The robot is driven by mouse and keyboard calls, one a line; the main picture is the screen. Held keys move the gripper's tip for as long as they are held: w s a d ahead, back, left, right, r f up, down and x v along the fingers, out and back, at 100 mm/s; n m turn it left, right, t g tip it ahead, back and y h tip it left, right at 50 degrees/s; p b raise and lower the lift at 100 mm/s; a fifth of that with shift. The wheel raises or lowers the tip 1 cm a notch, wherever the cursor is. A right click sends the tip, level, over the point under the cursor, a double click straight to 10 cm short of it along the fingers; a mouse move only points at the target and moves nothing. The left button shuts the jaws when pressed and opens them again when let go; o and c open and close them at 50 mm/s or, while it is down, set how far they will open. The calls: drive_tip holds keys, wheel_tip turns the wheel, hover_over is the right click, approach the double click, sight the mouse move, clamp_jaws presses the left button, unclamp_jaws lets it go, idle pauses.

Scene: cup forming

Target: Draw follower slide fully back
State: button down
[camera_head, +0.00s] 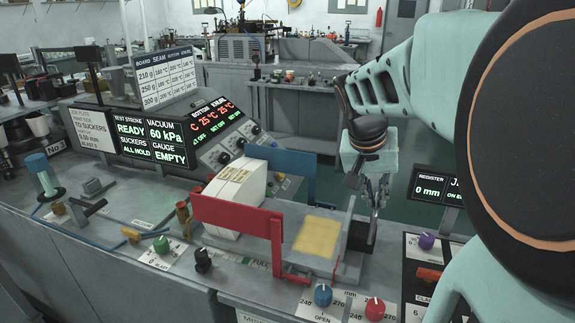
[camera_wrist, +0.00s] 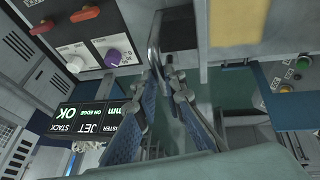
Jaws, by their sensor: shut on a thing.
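My gripper (camera_head: 374,203) reaches down at the right end of the feed tray, beside the upright grey follower plate (camera_head: 346,238). In the wrist view, my gripper's fingers (camera_wrist: 163,75) close together at a curved metal handle (camera_wrist: 155,45), which seems to belong to the follower slide. The fingers hide part of the handle. A yellow sheet or stack (camera_head: 318,237) lies left of the follower plate, apart from my gripper. How far the slide stands along its track cannot be told.
Blue (camera_head: 323,294) and red (camera_head: 375,308) knobs sit in front. A register display (camera_head: 438,189) stands at right, partly covered by my arm.

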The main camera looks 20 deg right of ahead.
drive_tip(key=shift+s+d, duration=0.3)
drive_tip(key=shift+d, duration=0.15)
drive_tip(key=c, duration=2)
unclamp_jaws()
drive_tip(key=shift+d, duration=0.15)
drive_tip(key=shift+a, duration=0.2)
